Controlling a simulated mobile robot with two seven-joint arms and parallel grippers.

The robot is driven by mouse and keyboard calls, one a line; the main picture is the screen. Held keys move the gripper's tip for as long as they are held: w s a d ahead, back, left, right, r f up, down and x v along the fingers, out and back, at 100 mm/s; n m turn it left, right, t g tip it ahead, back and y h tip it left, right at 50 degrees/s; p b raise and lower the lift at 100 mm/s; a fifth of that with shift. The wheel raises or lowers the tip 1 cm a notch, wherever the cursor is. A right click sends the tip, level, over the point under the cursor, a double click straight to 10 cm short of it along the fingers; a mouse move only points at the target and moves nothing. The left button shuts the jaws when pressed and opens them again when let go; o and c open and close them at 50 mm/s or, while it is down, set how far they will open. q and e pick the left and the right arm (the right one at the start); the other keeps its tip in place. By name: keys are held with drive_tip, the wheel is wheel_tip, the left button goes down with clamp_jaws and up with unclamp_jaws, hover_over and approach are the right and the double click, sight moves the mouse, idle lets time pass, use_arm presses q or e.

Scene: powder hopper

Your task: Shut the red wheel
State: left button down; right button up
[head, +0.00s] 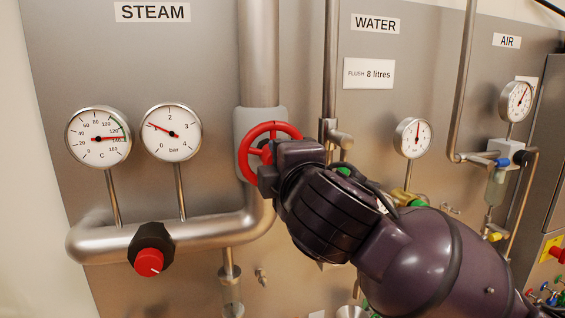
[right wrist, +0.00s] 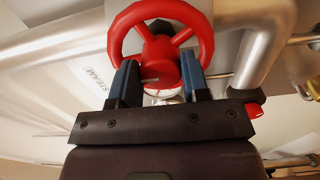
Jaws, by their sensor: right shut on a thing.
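The red wheel (head: 262,130) is mounted on the steam pipe at a grey valve body (head: 246,122). Its upper and left rim show in the head view; my right gripper (head: 267,168) and wrist hide its lower right part. In the right wrist view the red wheel (right wrist: 160,50) shows its rim, spokes and hub. The two blue-grey fingers of my right gripper (right wrist: 161,78) stand on either side of the near part of the wheel and are shut on it. The exact contact is partly hidden. My left gripper is not in view.
A temperature gauge (head: 98,138) and a bar gauge (head: 171,133) are left of the wheel. A red-capped knob (head: 149,262) sits on the lower steam pipe. A vertical water pipe (head: 330,60) and water gauge (head: 412,138) are to the right, near my arm.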

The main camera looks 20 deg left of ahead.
drive_tip(key=o, duration=0.9)
drive_tip(key=shift+s, duration=0.1)
drive_tip(key=b+v, duration=0.1)
drive_tip(key=v, duration=0.9)
drive_tip(key=shift+s+d, duration=0.25)
